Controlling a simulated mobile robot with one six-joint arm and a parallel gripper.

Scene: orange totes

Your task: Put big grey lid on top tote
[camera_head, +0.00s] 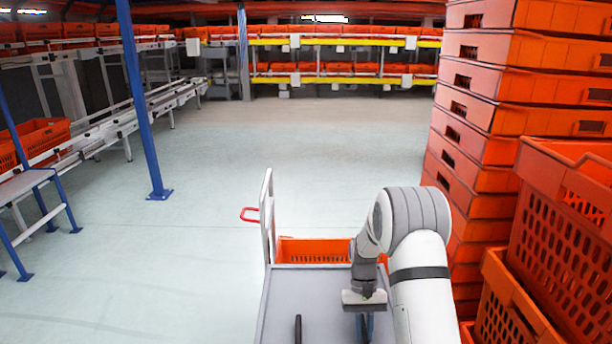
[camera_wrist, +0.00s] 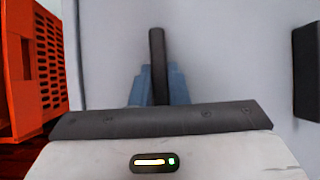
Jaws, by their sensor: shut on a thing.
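The big grey lid (camera_head: 330,285) is a flat grey panel with dark bar handles, low in front of me in the head view. It also fills the background of the wrist view (camera_wrist: 230,60). My gripper (camera_head: 362,328) reaches down to the lid's right part. In the wrist view its blue fingers (camera_wrist: 158,90) are shut around one dark handle (camera_wrist: 157,50). A second handle (camera_head: 298,330) stands free to the left; it shows at the right edge of the wrist view (camera_wrist: 307,70). I cannot tell whether the lid is lifted or resting.
An orange tote (camera_head: 315,250) sits just beyond the lid, beside a pale upright frame (camera_head: 268,215) with a red handle. Tall stacked orange totes (camera_head: 500,120) stand close on the right. A blue post (camera_head: 142,110) stands left. The middle floor is clear.

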